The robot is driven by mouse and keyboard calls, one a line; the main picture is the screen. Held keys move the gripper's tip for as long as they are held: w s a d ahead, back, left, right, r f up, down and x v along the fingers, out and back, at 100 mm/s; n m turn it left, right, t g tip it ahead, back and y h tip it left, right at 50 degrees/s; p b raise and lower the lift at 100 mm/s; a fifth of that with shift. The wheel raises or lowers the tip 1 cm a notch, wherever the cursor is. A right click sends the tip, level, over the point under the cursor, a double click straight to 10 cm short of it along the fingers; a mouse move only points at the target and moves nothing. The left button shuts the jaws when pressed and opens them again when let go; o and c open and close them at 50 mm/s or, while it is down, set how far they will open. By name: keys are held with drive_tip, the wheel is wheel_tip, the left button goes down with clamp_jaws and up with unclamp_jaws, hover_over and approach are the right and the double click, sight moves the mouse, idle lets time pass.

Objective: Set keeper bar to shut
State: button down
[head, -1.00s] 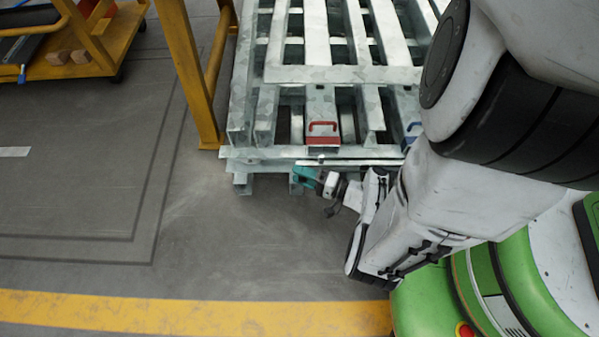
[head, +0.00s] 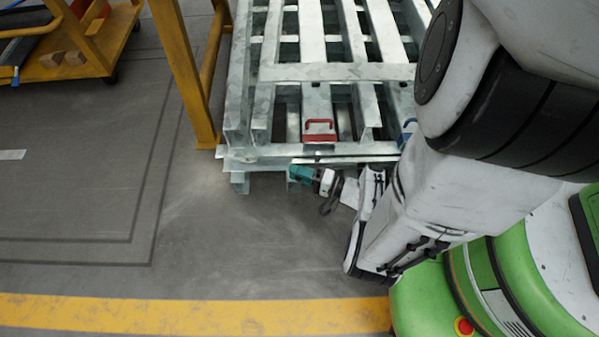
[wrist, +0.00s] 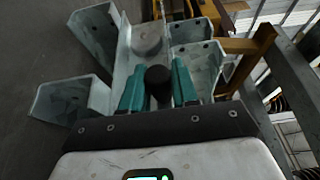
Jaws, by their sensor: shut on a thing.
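The keeper bar (head: 360,159) looks like a thin, long strip along the front edge of the pale metal isolator frame (head: 262,150). It lies nearly level in the head view; my arm hides its right end. My gripper (head: 299,174) is at the frame's front, just below the strip's left part. In the wrist view, the teal fingers of my gripper (wrist: 160,88) are closed around a black round knob (wrist: 158,76). I cannot see clearly how the knob joins the bar.
A red handle block (head: 320,130) and a blue one (head: 408,127) sit on the frame above the strip. A yellow post (head: 185,75) stands at its left. A yellow cart (head: 75,55) is at the far left. The floor in front is clear.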

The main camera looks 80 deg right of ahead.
drive_tip(key=shift+w+a, duration=0.2)
drive_tip(key=shift+w, duration=0.95)
drive_tip(key=shift+w+a, duration=0.15)
drive_tip(key=shift+w, duration=0.95)
drive_tip(key=c, duration=0.9)
unclamp_jaws()
drive_tip(key=shift+c, duration=0.2)
